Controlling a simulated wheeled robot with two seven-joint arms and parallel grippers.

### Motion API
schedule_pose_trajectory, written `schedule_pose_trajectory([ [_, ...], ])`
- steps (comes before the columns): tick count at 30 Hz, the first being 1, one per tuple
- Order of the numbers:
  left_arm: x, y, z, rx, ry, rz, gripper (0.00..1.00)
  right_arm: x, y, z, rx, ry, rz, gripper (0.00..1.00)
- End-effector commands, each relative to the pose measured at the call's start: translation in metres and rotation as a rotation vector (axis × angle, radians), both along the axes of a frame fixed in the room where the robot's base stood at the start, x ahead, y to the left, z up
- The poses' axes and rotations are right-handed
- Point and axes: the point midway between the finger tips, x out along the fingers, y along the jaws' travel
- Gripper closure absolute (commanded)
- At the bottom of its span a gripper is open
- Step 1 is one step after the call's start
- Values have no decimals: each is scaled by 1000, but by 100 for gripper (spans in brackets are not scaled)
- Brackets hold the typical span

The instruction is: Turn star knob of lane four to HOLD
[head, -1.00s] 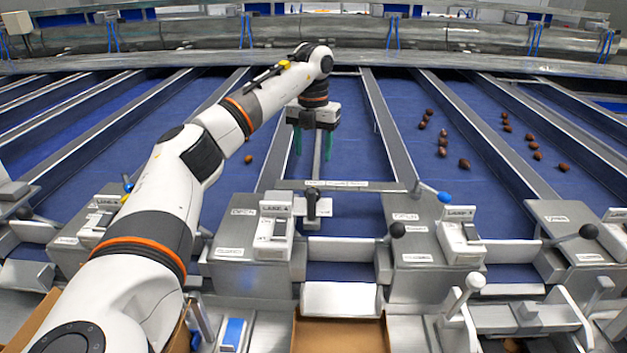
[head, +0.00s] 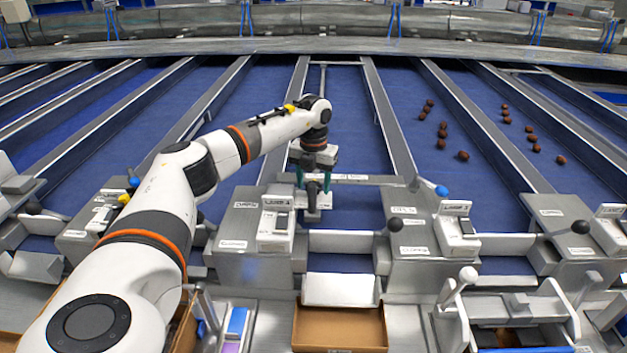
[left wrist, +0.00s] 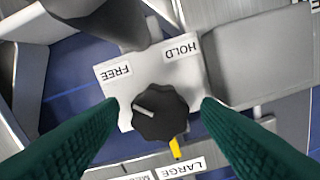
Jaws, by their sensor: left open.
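The black star knob (left wrist: 160,112) sits on a light plate (left wrist: 196,75) in the left wrist view. The plate carries a FREE label (left wrist: 118,72) and a HOLD label (left wrist: 180,50), both upside down in this view. The knob's white line points left, nearer the FREE side than the HOLD side. My left gripper (left wrist: 160,120) is open, with its green fingers on either side of the knob and a gap on both sides. In the head view my left gripper (head: 313,182) is low over the lane gate, beside the Lane 4 box (head: 276,222); the knob is largely hidden there.
A yellow pointer (left wrist: 175,148) and a LARGE label (left wrist: 180,167) lie just below the knob in the wrist view. A black ball lever (head: 394,224) stands to the right in the head view. Dates (head: 441,143) lie on the blue lane at right. An empty cardboard box (head: 340,309) is in front.

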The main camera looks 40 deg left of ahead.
Motion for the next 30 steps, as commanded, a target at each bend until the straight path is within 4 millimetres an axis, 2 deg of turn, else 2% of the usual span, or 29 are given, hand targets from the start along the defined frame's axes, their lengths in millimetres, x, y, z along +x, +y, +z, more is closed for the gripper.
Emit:
schedule_pose_trajectory([
  [1,0,0,0,0,0,0,42,0,1,0,1,0,0,64],
  [9,0,0,0,0,0,0,86,0,5,0,6,0,0,64],
  [20,0,0,1,0,0,-59,86,-1,5,1,6,1,0,64],
  [30,0,0,2,-1,0,-307,86,-1,4,4,6,2,1,64],
])
